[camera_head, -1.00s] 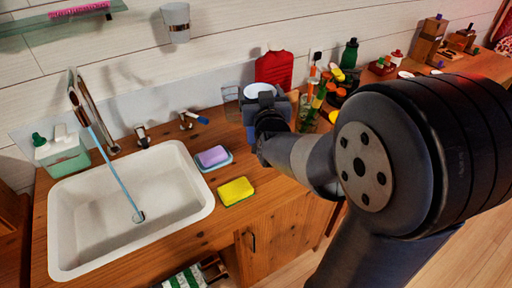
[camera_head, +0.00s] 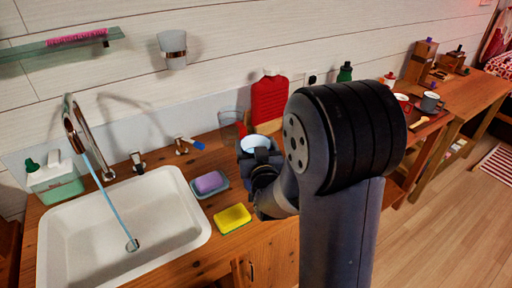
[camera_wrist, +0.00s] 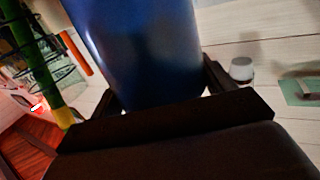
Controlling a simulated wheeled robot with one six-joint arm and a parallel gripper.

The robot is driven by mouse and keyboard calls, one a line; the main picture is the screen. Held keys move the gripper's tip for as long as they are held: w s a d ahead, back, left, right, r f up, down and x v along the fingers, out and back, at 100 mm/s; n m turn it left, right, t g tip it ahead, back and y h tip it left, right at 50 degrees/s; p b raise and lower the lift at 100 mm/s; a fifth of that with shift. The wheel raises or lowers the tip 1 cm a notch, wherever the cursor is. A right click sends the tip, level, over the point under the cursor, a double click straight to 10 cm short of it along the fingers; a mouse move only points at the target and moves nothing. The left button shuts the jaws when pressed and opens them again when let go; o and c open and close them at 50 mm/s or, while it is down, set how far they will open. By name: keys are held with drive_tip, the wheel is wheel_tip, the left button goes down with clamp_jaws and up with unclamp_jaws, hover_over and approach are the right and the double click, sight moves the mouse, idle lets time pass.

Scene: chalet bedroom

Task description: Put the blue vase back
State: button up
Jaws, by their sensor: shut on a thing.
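The blue vase (camera_wrist: 150,45) fills the upper middle of the wrist view, glossy and dark blue, its base between the fingers. In the head view the vase (camera_head: 256,143) shows as a pale round opening with a bluish rim, over the counter right of the sink. My gripper (camera_wrist: 165,95) is shut on the vase; in the head view the gripper (camera_head: 260,172) is partly hidden by my own arm. I cannot tell whether the vase touches the counter.
The sink (camera_head: 120,232) with running water is at left. A purple soap (camera_head: 209,182) and a yellow sponge (camera_head: 232,218) lie beside it. A red bottle-shaped thing (camera_head: 269,99) stands at the wall. A tray with a mug (camera_head: 430,101) is at right. My arm hides the middle counter.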

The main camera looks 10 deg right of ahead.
drive_tip(key=shift+f, duration=0.25)
drive_tip(key=o, duration=1.7)
drive_tip(key=shift+o, duration=0.2)
drive_tip(key=shift+s+r, duration=0.15)
drive_tip(key=s+b, duration=0.2)
drive_tip(key=s, duration=0.9)
drive_tip(key=shift+s+a, duration=0.4)
drive_tip(key=shift+a, duration=0.05)
